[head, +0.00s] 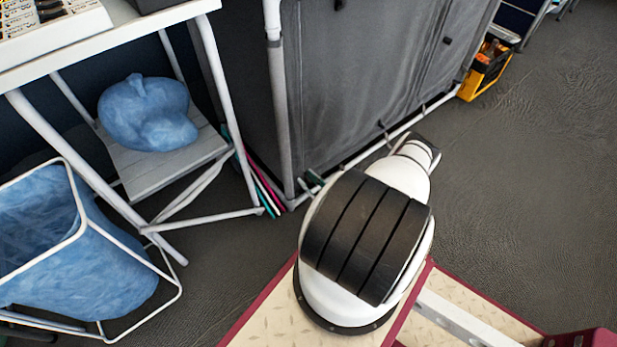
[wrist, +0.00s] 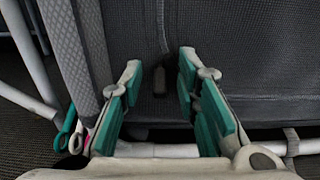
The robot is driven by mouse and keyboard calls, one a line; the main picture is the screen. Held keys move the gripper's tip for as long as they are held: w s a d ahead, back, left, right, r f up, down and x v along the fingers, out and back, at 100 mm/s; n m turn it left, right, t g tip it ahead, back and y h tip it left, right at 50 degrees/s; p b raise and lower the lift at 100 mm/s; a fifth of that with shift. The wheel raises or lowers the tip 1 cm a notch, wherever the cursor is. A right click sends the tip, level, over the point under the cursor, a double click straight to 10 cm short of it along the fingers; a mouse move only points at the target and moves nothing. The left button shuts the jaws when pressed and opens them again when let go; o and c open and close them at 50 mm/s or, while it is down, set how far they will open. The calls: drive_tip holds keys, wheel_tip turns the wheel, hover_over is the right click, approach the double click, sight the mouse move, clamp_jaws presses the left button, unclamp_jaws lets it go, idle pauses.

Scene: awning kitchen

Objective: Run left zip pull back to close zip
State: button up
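A grey fabric cabinet (head: 365,70) on a white tube frame fills the upper middle of the head view. In the wrist view its grey mesh front (wrist: 250,50) faces me. A small dark zip pull (wrist: 159,80) hangs low on that front, below a thin zip line. My gripper (wrist: 160,62) is open, with its teal-padded fingers either side of the pull in the picture. No finger visibly touches the pull, and I cannot tell how deep it lies between them. In the head view my arm hides most of my gripper and the cabinet's lower left part.
A white rail (wrist: 170,150) crosses below the cloth, and a grey padded post (wrist: 75,50) stands left of my gripper. A shelf rack (head: 160,165) with a blue bag (head: 148,112) and a blue bin (head: 85,240) stand left. Floor (head: 540,180) is clear at right.

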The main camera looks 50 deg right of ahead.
sight(308, 180)
wheel_tip(308, 180, up, 10)
drive_tip(key=shift+f, duration=0.1)
idle(0.4)
